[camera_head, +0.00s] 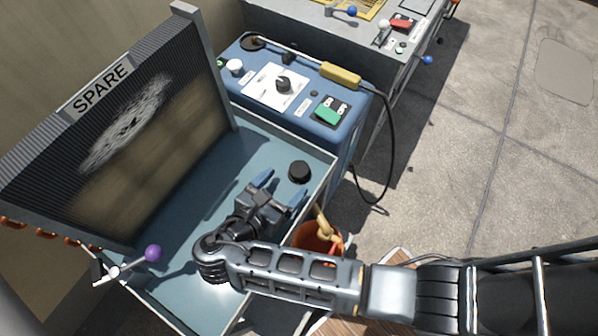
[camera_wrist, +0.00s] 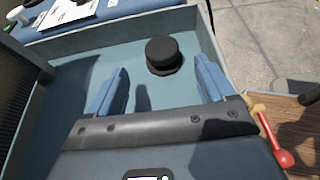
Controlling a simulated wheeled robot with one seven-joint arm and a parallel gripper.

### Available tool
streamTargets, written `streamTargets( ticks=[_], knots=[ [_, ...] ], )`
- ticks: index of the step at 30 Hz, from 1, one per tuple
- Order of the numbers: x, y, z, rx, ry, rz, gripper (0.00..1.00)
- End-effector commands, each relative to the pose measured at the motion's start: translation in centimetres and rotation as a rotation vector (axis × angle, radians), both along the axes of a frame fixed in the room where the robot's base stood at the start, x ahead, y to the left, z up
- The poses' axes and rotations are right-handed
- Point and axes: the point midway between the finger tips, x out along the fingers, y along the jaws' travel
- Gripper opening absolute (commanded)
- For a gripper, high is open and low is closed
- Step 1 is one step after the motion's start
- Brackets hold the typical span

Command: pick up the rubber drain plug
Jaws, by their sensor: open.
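The rubber drain plug (camera_head: 300,171) is a short black cylinder with a wider base. It stands in the back right part of a shallow blue-grey tray (camera_head: 165,300). The plug also shows in the wrist view (camera_wrist: 163,56), ahead of my fingers. My gripper (camera_head: 282,187) has two blue fingers, spread apart with nothing between them. In the wrist view my gripper (camera_wrist: 166,88) points towards the plug, which lies beyond the fingertips, a little nearer the right finger. I cannot tell exactly how high the fingers are above the tray floor.
A ribbed panel marked SPARE (camera_head: 130,130) stands along the tray's left side. A blue control box (camera_head: 300,95) with a yellow handle and black cable is behind the tray. An orange bucket (camera_head: 318,238) stands right of it. A purple-knobbed lever (camera_head: 152,254) is at the front left.

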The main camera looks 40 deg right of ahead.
Motion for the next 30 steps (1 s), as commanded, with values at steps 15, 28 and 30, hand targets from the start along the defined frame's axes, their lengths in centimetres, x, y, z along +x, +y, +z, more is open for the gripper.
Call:
streamTargets(
  ticks=[15, 28, 30],
  knots=[
    [1.5, -5.7, -2.0, 0.000, 0.001, -0.003, 0.82],
    [1.7, -6.4, -2.4, 0.000, 0.001, 0.000, 0.75],
    [1.7, -6.4, -2.4, 0.000, 0.001, 0.000, 0.68]
  ],
)
